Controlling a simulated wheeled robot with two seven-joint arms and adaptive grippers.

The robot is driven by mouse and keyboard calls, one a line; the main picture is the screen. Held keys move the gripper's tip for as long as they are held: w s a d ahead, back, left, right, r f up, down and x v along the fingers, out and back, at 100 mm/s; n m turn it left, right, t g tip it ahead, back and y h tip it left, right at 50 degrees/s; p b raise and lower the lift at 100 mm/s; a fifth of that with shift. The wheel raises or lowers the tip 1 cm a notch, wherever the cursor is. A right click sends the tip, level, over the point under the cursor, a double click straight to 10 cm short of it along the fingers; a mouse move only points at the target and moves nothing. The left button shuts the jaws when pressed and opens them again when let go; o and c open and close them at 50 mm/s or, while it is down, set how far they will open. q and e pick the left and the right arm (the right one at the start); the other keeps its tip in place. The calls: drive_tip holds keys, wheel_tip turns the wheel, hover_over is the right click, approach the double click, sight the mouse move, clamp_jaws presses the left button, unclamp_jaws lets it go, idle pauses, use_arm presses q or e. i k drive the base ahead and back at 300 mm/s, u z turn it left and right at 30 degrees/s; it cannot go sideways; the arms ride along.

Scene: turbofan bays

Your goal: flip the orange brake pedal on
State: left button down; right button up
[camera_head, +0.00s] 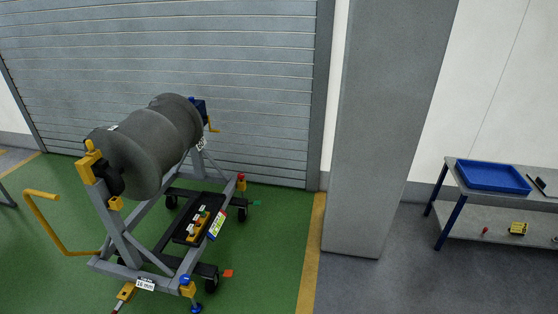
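A small orange pedal (228,273) sticks out beside the front right caster of a grey wheeled stand (127,243), low above the green floor. It is too small in the picture to tell its tilt clearly. A similar small green pedal (257,203) sticks out by the caster farther back. The stand carries a large dark grey, drum-shaped engine part (160,140). Neither of my grippers is in view.
A yellow crank handle (47,222) juts out left of the stand. A grey pillar (385,120) stands right of centre. A bench (455,172) with a blue tray (493,187) is at the right. Green floor (275,250) right of the stand is clear.

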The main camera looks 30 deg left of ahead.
sight(228, 273)
drive_tip(key=u, duration=0.7)
drive_tip(key=i, duration=1)
drive_tip(key=u, duration=0.55)
